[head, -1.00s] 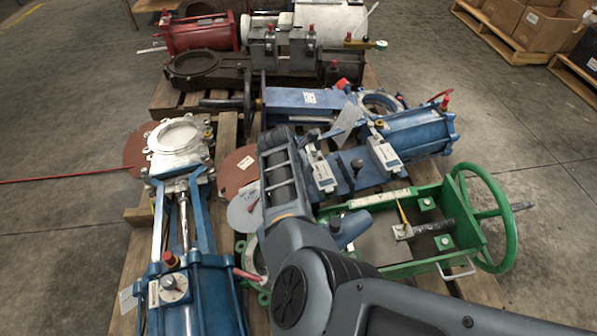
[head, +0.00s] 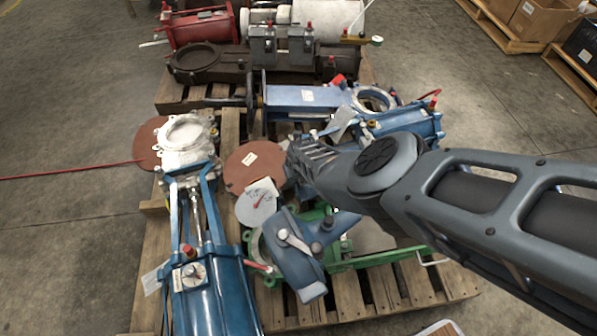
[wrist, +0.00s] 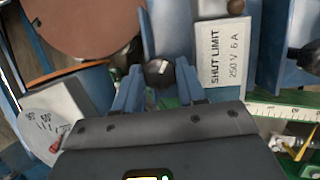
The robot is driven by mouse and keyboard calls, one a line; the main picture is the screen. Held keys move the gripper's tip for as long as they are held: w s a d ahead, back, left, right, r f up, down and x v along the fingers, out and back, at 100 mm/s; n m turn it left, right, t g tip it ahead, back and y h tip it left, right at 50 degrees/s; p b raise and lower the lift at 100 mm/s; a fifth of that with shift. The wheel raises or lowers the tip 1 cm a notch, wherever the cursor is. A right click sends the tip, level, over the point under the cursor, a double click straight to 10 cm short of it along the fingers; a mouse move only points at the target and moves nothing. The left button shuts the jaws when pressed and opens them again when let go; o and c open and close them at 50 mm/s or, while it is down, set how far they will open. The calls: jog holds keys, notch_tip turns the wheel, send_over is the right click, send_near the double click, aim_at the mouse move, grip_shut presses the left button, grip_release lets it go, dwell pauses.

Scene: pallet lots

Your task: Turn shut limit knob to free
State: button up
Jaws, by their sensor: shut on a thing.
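In the wrist view, a small dark round knob (wrist: 157,72) with a short white mark on its face sits left of a white label (wrist: 225,55) reading "SHUT LIMIT 250 V 6 A". My gripper (wrist: 158,82) has its two blue fingers on either side of the knob and is shut on it. No word for the knob's positions can be read. In the head view my arm reaches in from the right, and its end covers the knob, the label and my fingertips.
A red-brown disc (head: 255,166) and a round dial (head: 257,203) lie left of my arm's end. Another dark knob (wrist: 310,57) is right of the label.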

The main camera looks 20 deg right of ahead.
jog(key=n+y+b, duration=0.1)
jog(key=n, duration=0.5)
jog(key=shift+w+d+f+n+g+y+b, duration=0.1)
jog(key=shift+n+g+y+b, duration=0.2)
jog(key=shift+y+b, duration=0.1)
jog(key=n+g+y+b, duration=0.1)
jog(key=n+b, duration=0.2)
jog(key=n, duration=0.2)
jog(key=shift+w, duration=0.15)
jog(key=n+g+b, duration=0.1)
jog(key=n+b, duration=0.1)
jog(key=n, duration=0.1)
jog(key=n+g+b, duration=0.1)
jog(key=n+b, duration=0.2)
jog(key=shift+w+f+n+y, duration=0.1)
jog(key=shift+f+n+y, duration=0.05)
jog(key=shift+n+y, duration=0.15)
jog(key=n+g+b, duration=0.1)
jog(key=n+b, duration=0.2)
jog(key=shift+n+g+b, duration=0.5)
jog(key=shift+n+b, duration=0.55)
jog(key=shift+n, duration=0.25)
jog(key=shift+r+h, duration=0.2)
jog(key=shift+h, duration=0.2)
jog(key=o, duration=1)
